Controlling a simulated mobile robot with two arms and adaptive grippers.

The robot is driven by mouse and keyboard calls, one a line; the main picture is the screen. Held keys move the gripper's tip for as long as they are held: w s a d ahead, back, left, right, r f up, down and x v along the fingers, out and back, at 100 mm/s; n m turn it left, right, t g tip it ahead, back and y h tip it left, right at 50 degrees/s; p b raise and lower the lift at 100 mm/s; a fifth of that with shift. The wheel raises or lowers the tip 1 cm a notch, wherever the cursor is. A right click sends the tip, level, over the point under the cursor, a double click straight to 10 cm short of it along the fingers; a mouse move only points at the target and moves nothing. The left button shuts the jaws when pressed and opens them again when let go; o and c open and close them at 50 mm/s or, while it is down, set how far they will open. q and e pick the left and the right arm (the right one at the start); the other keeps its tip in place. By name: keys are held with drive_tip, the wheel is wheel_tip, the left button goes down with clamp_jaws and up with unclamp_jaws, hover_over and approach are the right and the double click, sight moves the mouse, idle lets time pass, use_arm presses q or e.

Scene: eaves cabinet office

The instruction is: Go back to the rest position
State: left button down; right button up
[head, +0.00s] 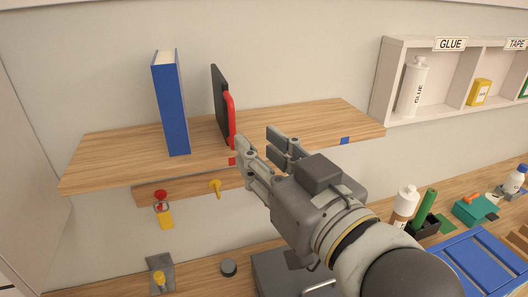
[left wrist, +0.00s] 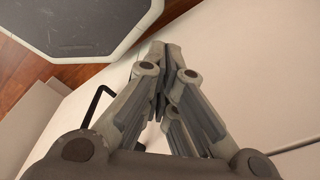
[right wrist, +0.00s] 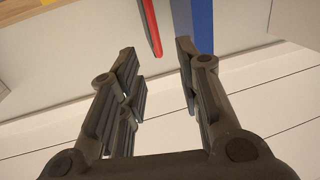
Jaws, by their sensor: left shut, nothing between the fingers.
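My right gripper (head: 262,141) is in front of the wooden shelf (head: 290,122), near its front edge. In the right wrist view its fingers (right wrist: 158,55) are apart with nothing between them. Beyond them show a red edge (right wrist: 151,27) and a blue book (right wrist: 202,25). My left gripper (left wrist: 165,50) shows only in the left wrist view. Its fingers are closed together and hold nothing. Pale panels lie behind it.
The blue book (head: 171,105) and a black and red item (head: 221,104) stand on the shelf. A cubby (head: 386,78) with a glue bottle (head: 412,87) hangs at right. Below are a blue tray (head: 478,262), a white bottle (head: 404,203) and hanging tools (head: 164,211).

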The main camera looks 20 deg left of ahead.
drive_tip(key=w+d+f+m+g+h, duration=0.1)
drive_tip(key=d+f+m+h, duration=0.1)
drive_tip(key=d+f, duration=0.45)
drive_tip(key=w+d+f+m+g+h, duration=0.1)
drive_tip(key=w+d+f+m+h, duration=0.15)
drive_tip(key=f, duration=0.75)
drive_tip(key=w+d+f+m+g+h, duration=0.1)
drive_tip(key=d+f+h, duration=0.2)
drive_tip(key=d+f, duration=0.35)
drive_tip(key=s+d+f+m+g+h, duration=0.1)
drive_tip(key=s+d+f+g+h, duration=0.15)
drive_tip(key=s+d+f, duration=0.6)
drive_tip(key=s+d+f+m+g+h, duration=0.15)
drive_tip(key=s+d+f+g, duration=0.35)
drive_tip(key=s+f, duration=0.65)
wheel_tip(320, 180, down, 34)
drive_tip(key=d+n+h+b, duration=0.1)
drive_tip(key=d+b, duration=0.1)
drive_tip(key=b, duration=0.2)
drive_tip(key=s+d+f+g+b, duration=0.1)
drive_tip(key=s+d+f+b, duration=0.1)
drive_tip(key=s+f, duration=1.4)
wheel_tip(320, 180, down, 3)
drive_tip(key=shift+s+d+f+b, duration=0.1)
drive_tip(key=shift+s+d+b, duration=0.25)
drive_tip(key=shift+b, duration=0.5)
